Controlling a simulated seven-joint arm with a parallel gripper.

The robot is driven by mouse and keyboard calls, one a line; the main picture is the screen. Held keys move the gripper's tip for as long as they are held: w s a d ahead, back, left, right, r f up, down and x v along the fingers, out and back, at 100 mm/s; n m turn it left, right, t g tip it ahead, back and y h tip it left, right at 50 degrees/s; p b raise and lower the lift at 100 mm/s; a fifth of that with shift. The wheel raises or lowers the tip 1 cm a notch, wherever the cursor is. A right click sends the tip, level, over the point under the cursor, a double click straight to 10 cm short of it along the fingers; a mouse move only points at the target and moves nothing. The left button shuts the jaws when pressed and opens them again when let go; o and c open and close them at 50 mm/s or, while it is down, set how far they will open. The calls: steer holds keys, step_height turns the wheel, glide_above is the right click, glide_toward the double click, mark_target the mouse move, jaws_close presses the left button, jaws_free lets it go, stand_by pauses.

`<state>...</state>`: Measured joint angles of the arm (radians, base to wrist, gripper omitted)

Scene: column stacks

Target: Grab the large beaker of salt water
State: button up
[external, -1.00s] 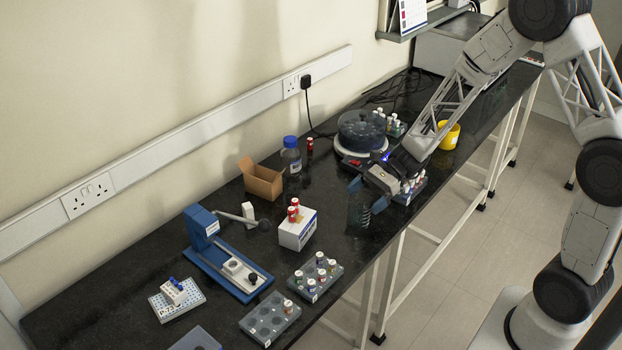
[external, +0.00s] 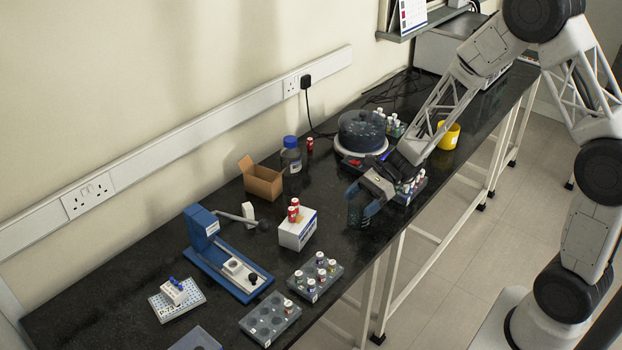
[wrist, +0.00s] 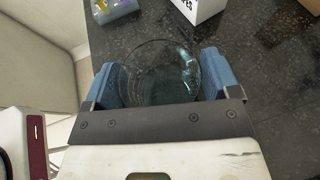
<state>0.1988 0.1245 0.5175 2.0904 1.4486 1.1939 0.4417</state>
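The large clear beaker (external: 357,214) stands on the dark bench near its front edge, below my gripper. In the wrist view its round glass rim (wrist: 160,72) lies between the two blue fingers. My gripper (external: 362,201) is low over the beaker, with one blue finger on each side of it. In the wrist view the fingers (wrist: 160,80) are spread wide, and small gaps seem to show beside the glass. Part of the beaker is hidden by my gripper, and I cannot tell whether either finger touches it.
A white box (external: 297,232) with red-capped vials stands left of the beaker. A vial rack (external: 318,277) is nearer the camera. A round centrifuge-like device (external: 361,134) is behind, and a yellow cup (external: 448,135) stands to the right. The bench edge is close by.

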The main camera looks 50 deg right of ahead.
steer(key=c, duration=0.7)
steer(key=shift+r, duration=0.25)
steer(key=shift+r, duration=0.85)
steer(key=shift+s+r, duration=0.4)
steer(key=shift+r, duration=0.35)
steer(key=s+d+r, duration=0.1)
steer(key=s, duration=1.4)
steer(key=shift+r, duration=0.2)
steer(key=shift+d, duration=0.1)
